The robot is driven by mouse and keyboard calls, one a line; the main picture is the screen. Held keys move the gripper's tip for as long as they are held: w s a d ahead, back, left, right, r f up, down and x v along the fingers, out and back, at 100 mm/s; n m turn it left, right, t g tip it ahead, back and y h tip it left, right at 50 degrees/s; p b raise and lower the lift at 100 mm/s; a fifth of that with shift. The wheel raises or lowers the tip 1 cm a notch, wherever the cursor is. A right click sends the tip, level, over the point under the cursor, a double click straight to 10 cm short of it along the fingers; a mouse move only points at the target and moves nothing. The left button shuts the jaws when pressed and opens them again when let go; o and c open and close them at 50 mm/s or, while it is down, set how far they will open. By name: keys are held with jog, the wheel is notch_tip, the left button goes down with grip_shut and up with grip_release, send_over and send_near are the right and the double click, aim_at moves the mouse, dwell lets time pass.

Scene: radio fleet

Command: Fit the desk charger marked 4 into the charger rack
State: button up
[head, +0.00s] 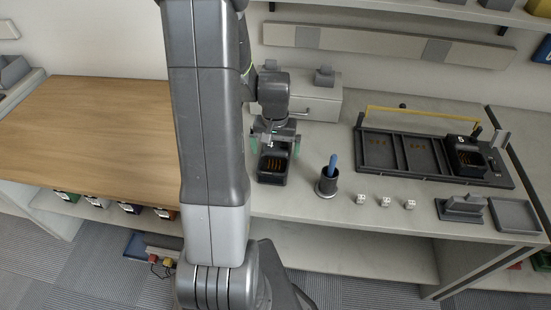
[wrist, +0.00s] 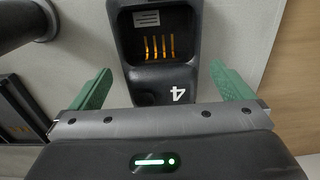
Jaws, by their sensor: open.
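The desk charger marked 4 (wrist: 150,84) is a black block with a slot, gold contacts and a white 4. In the head view the charger (head: 272,176) stands on the pale worktop. My gripper (head: 275,147) is over it, and its green fingers (wrist: 161,69) are spread apart on either side of the charger's numbered end in the wrist view. The charger rack (head: 388,176) is a dark tray at the right with divided bays. Its right bay holds another black charger (head: 467,159); the left and middle bays look empty.
A dark cup (head: 327,187) with a blue item stands right of the charger. Several white dice (head: 386,201) lie in front of the rack. A grey stand (head: 461,209) and shallow tray (head: 514,215) sit front right. A yellow bar (head: 424,115) spans the rack's back.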

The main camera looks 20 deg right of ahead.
aim_at(275, 154)
jog(key=shift+f, duration=1.7)
jog(key=c, duration=1.1)
jog(key=shift+w, duration=0.1)
